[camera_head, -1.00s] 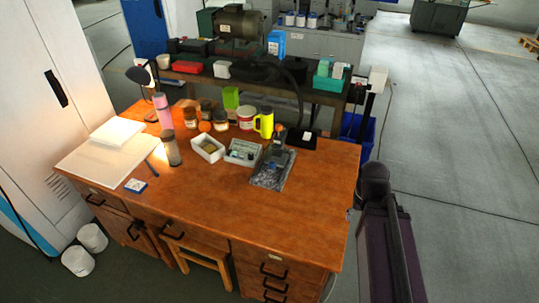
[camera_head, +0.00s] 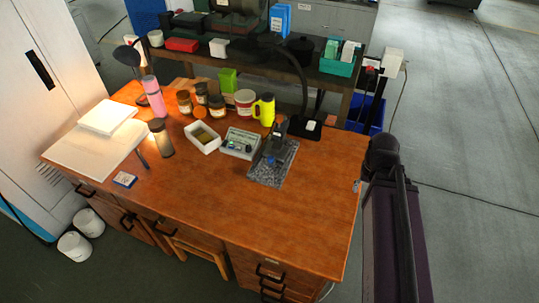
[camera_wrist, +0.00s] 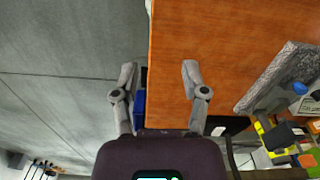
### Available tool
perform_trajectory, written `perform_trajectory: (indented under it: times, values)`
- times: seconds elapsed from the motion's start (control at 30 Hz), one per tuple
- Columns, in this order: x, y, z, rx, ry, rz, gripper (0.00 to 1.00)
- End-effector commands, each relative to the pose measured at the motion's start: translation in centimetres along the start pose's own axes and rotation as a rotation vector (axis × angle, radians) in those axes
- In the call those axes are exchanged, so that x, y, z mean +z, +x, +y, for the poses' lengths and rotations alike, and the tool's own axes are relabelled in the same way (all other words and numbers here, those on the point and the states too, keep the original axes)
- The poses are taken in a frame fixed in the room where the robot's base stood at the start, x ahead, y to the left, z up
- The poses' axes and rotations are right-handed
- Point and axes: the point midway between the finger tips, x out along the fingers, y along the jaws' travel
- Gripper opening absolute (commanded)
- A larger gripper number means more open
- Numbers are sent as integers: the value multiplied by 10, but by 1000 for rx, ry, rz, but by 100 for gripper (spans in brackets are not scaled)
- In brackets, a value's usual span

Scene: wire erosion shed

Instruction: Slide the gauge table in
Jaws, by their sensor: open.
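The gauge table appears to be the speckled grey stone plate (camera_head: 262,176) with a dark upright gauge stand (camera_head: 277,140) on it, right of centre on the wooden desk. In the wrist view the plate (camera_wrist: 272,78) lies at the right, with a blue knob (camera_wrist: 300,88) above it. My gripper (camera_wrist: 159,76) is open and empty. Its fingers straddle the desk's edge in that view, apart from the plate.
A grey control box (camera_head: 241,143) and a white tray (camera_head: 203,138) stand left of the plate. A yellow flask (camera_head: 265,110) and several jars stand behind. The desk's front right (camera_head: 310,220) is clear. A blue bin (camera_head: 366,113) stands beyond the right edge.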

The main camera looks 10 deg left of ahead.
Motion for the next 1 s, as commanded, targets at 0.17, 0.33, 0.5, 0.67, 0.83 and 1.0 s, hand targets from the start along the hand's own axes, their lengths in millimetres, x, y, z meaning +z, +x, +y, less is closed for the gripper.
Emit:
perform_trajectory:
  times: [0.17, 0.33, 0.5, 0.67, 0.83, 1.0]
  values:
    - [0, 0, 0, 0, 0, 0, 57]
    - [0, 0, 0, 0, -2, 0, 70]
    - [-8, -2, -8, 0, -29, 0, 70]
    - [-28, -5, -28, 0, -103, 0, 70]
    - [-58, -12, -70, 0, -232, 0, 70]
    - [-90, -18, -124, 0, -398, 0, 70]
